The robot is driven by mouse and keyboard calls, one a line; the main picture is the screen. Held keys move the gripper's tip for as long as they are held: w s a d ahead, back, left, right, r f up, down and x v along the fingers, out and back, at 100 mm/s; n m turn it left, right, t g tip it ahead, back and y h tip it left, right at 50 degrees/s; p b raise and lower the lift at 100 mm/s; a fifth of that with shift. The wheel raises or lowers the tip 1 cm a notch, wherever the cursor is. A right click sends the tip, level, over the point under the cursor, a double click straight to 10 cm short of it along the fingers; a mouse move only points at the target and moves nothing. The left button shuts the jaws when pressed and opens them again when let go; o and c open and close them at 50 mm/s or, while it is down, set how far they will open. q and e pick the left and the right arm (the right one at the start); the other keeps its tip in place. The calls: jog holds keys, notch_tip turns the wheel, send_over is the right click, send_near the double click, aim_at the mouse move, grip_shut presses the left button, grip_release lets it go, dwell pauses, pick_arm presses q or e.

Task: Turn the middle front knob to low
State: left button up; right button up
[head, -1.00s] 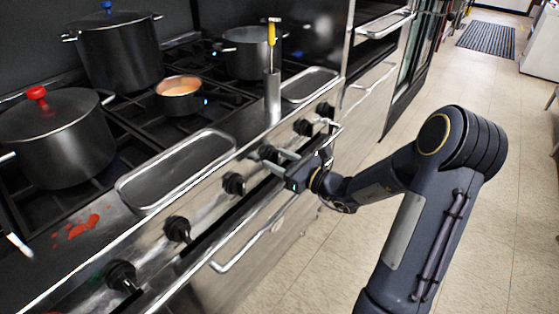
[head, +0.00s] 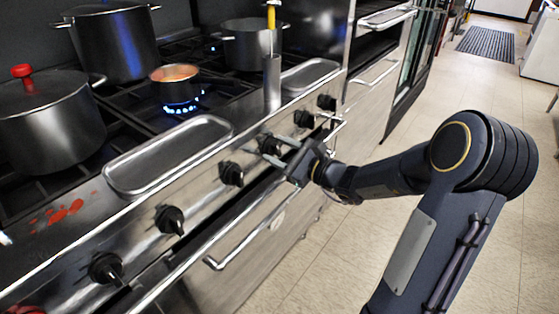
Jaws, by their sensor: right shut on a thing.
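A row of black knobs runs along the steel front panel (head: 200,203) of the stove. My right gripper (head: 272,147) is at this panel, its fingers on either side of a black knob (head: 266,143) and shut on it. The fingers partly hide the knob, and I cannot read its mark. A small pan (head: 175,73) with orange contents stands on a burner with a bright blue flame (head: 181,107) under it. My left gripper is not in view.
A dark pot with a red lid knob (head: 45,115), a tall pot (head: 115,45) and a grey pot (head: 250,45) stand on the stove. A rail handle (head: 245,240) juts out below the knobs. The floor (head: 310,265) at right is clear.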

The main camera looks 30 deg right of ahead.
jog(key=shift+f+n+b, duration=0.1)
jog(key=shift+n+b, duration=1)
jog(key=shift+b, duration=0.2)
jog(key=o, duration=1)
jog(key=p+v, duration=0.1)
jog(key=v, duration=0.7)
jog(key=shift+a, duration=0.1)
